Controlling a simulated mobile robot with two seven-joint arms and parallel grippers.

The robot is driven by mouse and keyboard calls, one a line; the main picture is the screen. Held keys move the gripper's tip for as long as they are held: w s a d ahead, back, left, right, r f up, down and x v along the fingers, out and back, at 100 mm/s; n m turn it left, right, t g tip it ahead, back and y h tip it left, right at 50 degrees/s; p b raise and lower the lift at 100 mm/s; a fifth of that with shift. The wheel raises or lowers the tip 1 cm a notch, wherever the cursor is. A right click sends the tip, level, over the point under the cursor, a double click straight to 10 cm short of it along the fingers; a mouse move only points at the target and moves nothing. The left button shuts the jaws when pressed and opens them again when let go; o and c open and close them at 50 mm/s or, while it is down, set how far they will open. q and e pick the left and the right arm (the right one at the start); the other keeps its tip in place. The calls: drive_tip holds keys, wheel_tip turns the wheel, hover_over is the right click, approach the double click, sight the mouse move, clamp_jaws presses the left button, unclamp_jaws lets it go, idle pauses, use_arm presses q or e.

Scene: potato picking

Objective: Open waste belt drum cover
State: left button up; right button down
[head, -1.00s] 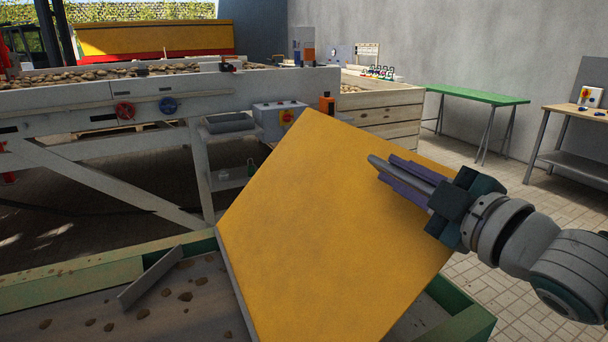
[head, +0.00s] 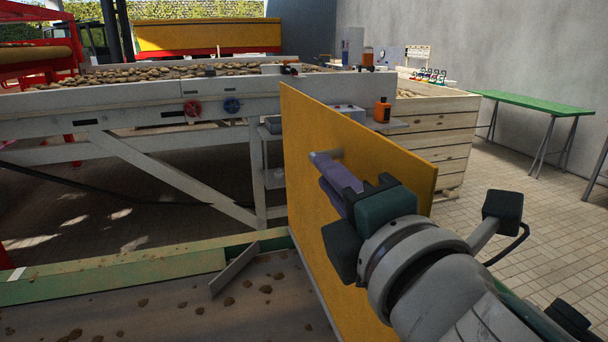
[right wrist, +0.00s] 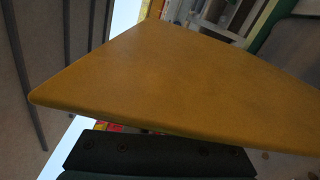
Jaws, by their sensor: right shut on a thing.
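The yellow drum cover (head: 300,170) stands nearly upright at the far-right end of the waste belt (head: 180,315) in the head view. My right gripper (head: 330,172) has its purple fingers closed around a grey bar-like handle at the cover's face; the fingers hide most of it. The right wrist view shows the cover (right wrist: 170,85) as a broad yellow panel close in front of the camera, with a dark part of the gripper below. My left gripper is not in view.
A loose grey plate (head: 234,268) and scattered potatoes or clods lie on the belt by its green side rail (head: 120,275). Behind stands a long grey sorting table (head: 120,110) with potatoes. A wooden crate (head: 440,135) and green table (head: 535,103) are at right; tiled floor there is free.

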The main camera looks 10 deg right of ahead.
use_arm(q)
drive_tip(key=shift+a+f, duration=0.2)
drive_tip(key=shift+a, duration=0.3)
use_arm(e)
drive_tip(key=shift+a+n, duration=0.4)
drive_tip(key=shift+a, duration=0.75)
drive_tip(key=c, duration=1)
unclamp_jaws()
drive_tip(key=shift+a, duration=0.1)
drive_tip(key=shift+o, duration=0.8)
drive_tip(key=shift+f, duration=0.1)
use_arm(q)
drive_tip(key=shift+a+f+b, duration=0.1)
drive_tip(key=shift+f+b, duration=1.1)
drive_tip(key=shift+b, duration=0.1)
use_arm(e)
drive_tip(key=s, duration=1)
drive_tip(key=shift+d, duration=0.45)
